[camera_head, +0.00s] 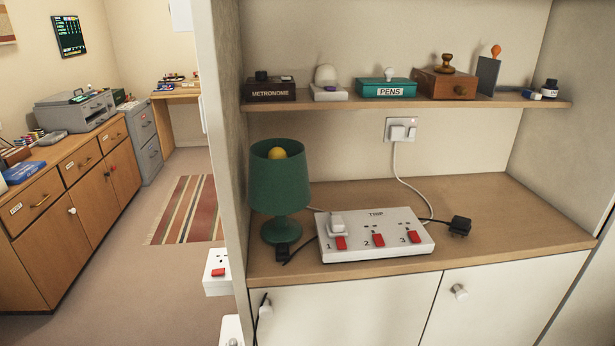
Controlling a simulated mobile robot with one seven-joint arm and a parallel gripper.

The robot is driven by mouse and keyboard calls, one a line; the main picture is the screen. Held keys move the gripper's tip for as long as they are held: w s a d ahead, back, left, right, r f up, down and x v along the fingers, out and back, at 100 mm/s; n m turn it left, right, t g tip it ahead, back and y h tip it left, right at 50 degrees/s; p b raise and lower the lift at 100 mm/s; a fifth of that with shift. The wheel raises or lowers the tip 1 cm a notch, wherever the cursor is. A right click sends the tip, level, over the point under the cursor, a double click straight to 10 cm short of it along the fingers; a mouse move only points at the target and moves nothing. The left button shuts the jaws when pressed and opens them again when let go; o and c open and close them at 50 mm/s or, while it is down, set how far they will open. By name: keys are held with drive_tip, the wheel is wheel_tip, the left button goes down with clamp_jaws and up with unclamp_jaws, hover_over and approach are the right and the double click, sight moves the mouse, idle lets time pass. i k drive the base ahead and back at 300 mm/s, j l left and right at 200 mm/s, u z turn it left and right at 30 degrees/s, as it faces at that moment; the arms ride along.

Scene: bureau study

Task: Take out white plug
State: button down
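A white power strip (375,250) marked TYSIP or similar lies on the wooden counter, with sockets numbered 1, 2 and 3 and a red switch at each. A white plug (338,222) sits in socket 1, at the left end. Sockets 2 and 3 look empty. A second white plug (398,133) sits in the wall socket (388,128) above the counter, and a white cord runs down from it to behind the strip. My gripper is not in view.
A green lamp (280,185) stands left of the strip. A black plug (460,226) lies right of it, another dark plug (282,252) left. A shelf (400,104) with several items overhangs the counter. The counter's right side is clear.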

sight(336, 228)
drive_tip(key=j+z, duration=0.1)
drive_tip(key=z, duration=0.4)
drive_tip(key=j+z, duration=0.15)
drive_tip(key=z, duration=0.3)
drive_tip(key=j+z, duration=0.1)
drive_tip(key=z, duration=0.4)
drive_tip(key=k+j+z, duration=0.1)
drive_tip(key=j+z, duration=0.15)
drive_tip(key=k+j+z, duration=0.2)
drive_tip(key=j+z, duration=0.25)
drive_tip(key=j, duration=0.15)
drive_tip(key=k+j, duration=0.3)
drive_tip(key=k+j+z, duration=0.15)
drive_tip(key=j, duration=0.35)
drive_tip(key=i+j, duration=0.7)
drive_tip(key=j, duration=0.1)
